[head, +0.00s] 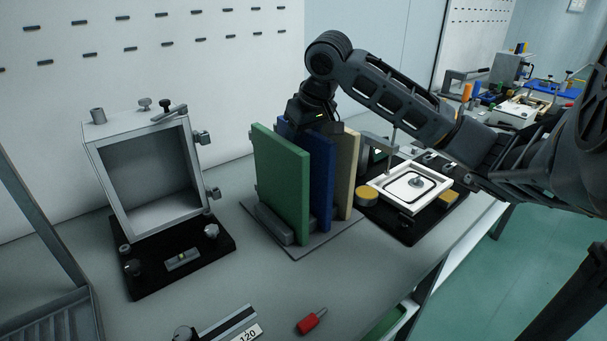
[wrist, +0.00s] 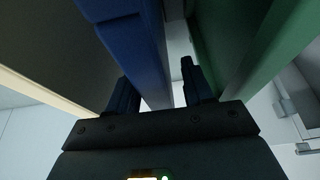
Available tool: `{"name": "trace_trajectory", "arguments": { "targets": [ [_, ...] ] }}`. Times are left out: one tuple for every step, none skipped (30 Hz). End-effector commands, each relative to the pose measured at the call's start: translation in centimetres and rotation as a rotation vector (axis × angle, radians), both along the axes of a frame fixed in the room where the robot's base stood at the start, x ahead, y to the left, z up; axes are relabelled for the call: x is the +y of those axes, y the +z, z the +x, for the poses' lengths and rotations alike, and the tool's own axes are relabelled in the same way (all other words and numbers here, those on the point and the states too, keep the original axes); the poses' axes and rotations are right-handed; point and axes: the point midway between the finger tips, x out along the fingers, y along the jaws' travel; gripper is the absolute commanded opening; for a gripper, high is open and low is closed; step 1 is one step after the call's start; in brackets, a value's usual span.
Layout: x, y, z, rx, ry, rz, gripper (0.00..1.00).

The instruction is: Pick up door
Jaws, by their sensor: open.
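Three upright door panels stand side by side in a grey rack (head: 330,238): a green panel (head: 280,180), a blue panel (head: 321,180) and a cream panel (head: 347,172). My gripper (head: 316,118) is at the top rear of the panels, its fingers mostly hidden in the head view. In the wrist view, my gripper (wrist: 158,88) is open, with the blue panel (wrist: 135,40) between its fingers. The right finger lies in the gap beside the green panel (wrist: 235,45). I cannot tell whether either finger touches the blue panel.
An open grey box frame (head: 150,175) with hinge blocks stands on a black base at left. A white tray fixture (head: 412,187) is right of the rack. A red-handled item (head: 312,321) lies near the front edge.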

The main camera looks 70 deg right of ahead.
Motion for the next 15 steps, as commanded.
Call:
{"name": "trace_trajectory", "arguments": {
  "targets": [
    [0.0,0.01,0.0,0.0,0.0,0.0,0.51],
    [0.0,0.01,0.0,0.0,0.0,0.0,0.51],
    [-0.01,0.01,-0.01,0.0,0.0,0.0,0.51],
    [-0.01,0.01,0.0,0.0,0.0,0.0,0.48],
    [-0.01,0.01,-0.01,0.0,0.0,0.0,0.45],
    [-0.01,0.01,-0.01,0.0,0.0,0.0,0.41],
    [-0.01,0.01,-0.01,0.0,0.0,0.0,0.39],
    [-0.01,0.01,-0.01,0.0,0.0,0.0,0.36],
    [-0.01,0.01,-0.01,0.0,0.0,0.0,0.32],
    [-0.01,0.01,-0.01,0.0,0.0,0.0,0.29],
    [-0.01,0.01,-0.01,0.0,0.0,0.0,0.26],
    [-0.01,0.01,-0.01,0.0,0.0,0.0,0.22],
    [-0.01,0.01,-0.01,0.0,0.0,0.0,0.19],
    [-0.01,0.01,-0.01,0.0,0.0,0.0,0.17],
    [-0.01,0.01,-0.01,0.0,0.0,0.0,0.13]
  ]
}}
